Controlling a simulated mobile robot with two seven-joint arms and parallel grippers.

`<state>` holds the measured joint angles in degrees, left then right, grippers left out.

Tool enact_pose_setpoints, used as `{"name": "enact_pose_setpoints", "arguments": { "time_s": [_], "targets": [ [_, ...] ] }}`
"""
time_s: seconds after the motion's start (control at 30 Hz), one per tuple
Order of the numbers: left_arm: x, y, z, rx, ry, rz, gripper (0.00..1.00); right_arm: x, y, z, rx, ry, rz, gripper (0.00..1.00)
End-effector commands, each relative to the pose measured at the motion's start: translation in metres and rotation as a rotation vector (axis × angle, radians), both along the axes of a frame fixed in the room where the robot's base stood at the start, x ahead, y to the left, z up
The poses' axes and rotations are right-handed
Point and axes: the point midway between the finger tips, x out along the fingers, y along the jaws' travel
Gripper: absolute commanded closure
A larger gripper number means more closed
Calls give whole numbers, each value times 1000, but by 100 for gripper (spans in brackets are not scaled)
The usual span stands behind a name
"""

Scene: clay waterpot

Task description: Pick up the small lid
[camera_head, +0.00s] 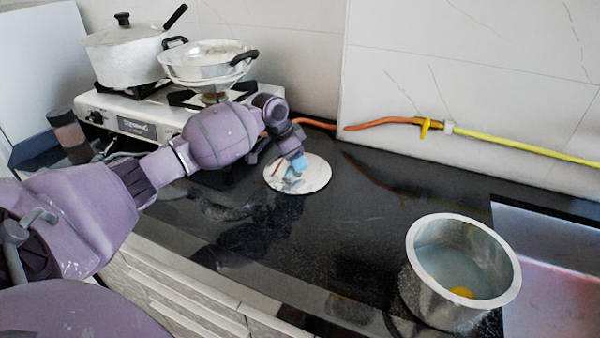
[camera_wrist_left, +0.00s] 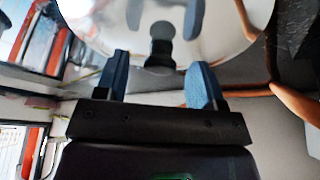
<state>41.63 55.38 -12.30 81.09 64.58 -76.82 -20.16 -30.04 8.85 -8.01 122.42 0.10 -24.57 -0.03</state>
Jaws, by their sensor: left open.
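The small lid (camera_head: 320,174) is a round, shiny, mirror-like disc lying on the black counter in the head view. It fills the top of the left wrist view (camera_wrist_left: 90,22), where a dark knob (camera_wrist_left: 160,58) shows in line with the gap between my fingers. My left gripper (camera_head: 292,168) reaches over the lid's left part from above and hides some of it. In the left wrist view its two blue fingers (camera_wrist_left: 157,85) stand apart with nothing gripped between them. The lid's surface mirrors the fingers. I cannot tell whether the fingers touch it.
A stove (camera_head: 140,118) with a lidded pot (camera_head: 128,60) and a pan (camera_head: 208,66) stands at the back left. An open metal pot (camera_head: 430,285) stands at the front right beside a sink (camera_head: 550,250). An orange hose (camera_head: 380,124) runs along the wall. The counter's middle is clear.

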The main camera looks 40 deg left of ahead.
Motion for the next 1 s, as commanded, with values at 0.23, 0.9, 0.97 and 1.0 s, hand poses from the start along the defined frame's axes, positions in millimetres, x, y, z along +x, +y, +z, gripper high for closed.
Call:
{"name": "enact_pose_setpoints", "arguments": {
  "time_s": [0.23, 0.9, 0.97, 1.0],
  "targets": [
    [3, -1, -4, 0, -4, 1, 37, 1, -1, 1, -1, -3, -1, 63],
    [3, -1, -2, 0, -4, 1, 94, 1, 1, 1, 0, -4, 5, 63],
    [3, -1, 1, 0, -5, 1, 94, 2, 1, 2, 0, -6, 5, 63],
    [3, -1, 5, 1, -6, 1, 94, 2, 1, 3, 0, -8, 5, 63]
  ]
}}
